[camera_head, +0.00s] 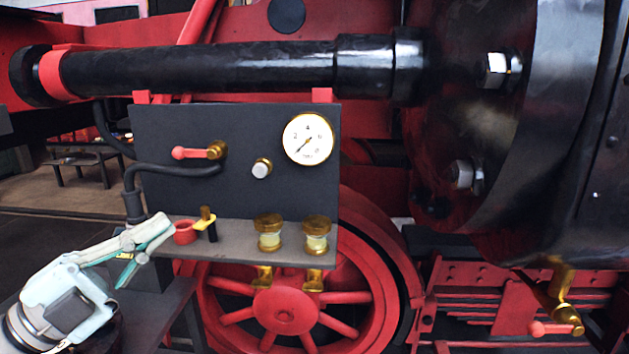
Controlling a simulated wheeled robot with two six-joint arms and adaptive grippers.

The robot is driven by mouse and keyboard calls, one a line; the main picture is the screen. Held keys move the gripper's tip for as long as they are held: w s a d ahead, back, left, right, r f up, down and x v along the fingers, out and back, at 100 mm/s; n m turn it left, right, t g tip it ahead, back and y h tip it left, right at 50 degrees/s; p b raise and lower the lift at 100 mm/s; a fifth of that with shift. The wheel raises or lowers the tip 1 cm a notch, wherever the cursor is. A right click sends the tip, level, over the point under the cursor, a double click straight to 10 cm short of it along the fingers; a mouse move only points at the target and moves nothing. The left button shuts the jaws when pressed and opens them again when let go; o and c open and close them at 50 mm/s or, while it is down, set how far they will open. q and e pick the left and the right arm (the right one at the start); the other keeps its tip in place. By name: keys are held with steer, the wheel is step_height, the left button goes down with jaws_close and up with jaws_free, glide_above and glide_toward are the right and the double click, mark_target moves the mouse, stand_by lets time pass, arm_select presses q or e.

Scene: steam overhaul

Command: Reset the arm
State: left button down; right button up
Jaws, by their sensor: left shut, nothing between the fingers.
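My left gripper (150,240) is pale with teal parts and comes in from the lower left. Its fingers are shut with nothing between them. My right gripper is out of the picture.
A dark panel (240,140) carries a pressure gauge (307,139), a red-handled valve (200,152) and a white-capped knob (261,168). Its grey shelf (245,252) holds two brass-and-glass cups (269,232). A brass cock (565,315) hangs at lower right. A red wheel (285,310) stands behind.

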arm_select(q)
steer(key=w+a+f+n+t+y, duration=0.2)
steer(key=a+f+n+t+y, duration=0.7)
steer(key=n+y, duration=0.8)
steer(key=s+a+f+n+g+y, duration=0.2)
steer(key=f+n+g, duration=0.25)
steer(key=f, duration=0.55)
steer(key=s+a+f+n+g+y, duration=0.25)
steer(key=f+g, duration=0.25)
steer(key=f, duration=0.6)
steer(key=s+d+f+g+h, duration=0.2)
steer(key=s+d+f+g, duration=0.25)
steer(key=s+f, duration=0.5)
steer(key=s+d+f+g+h, duration=0.1)
steer(key=s+d+f+g, duration=0.4)
steer(key=s+f, duration=0.4)
steer(key=s+a+f+g, duration=0.1)
steer(key=s+f, duration=0.1)
steer(key=f, duration=0.9)
steer(key=s+a+f+g, duration=0.2)
steer(key=f, duration=0.9)
steer(key=s+f, duration=1)
steer(key=s, duration=0.2)
steer(key=shift+s+n+g, duration=0.25)
steer(key=shift+n+g, duration=0.15)
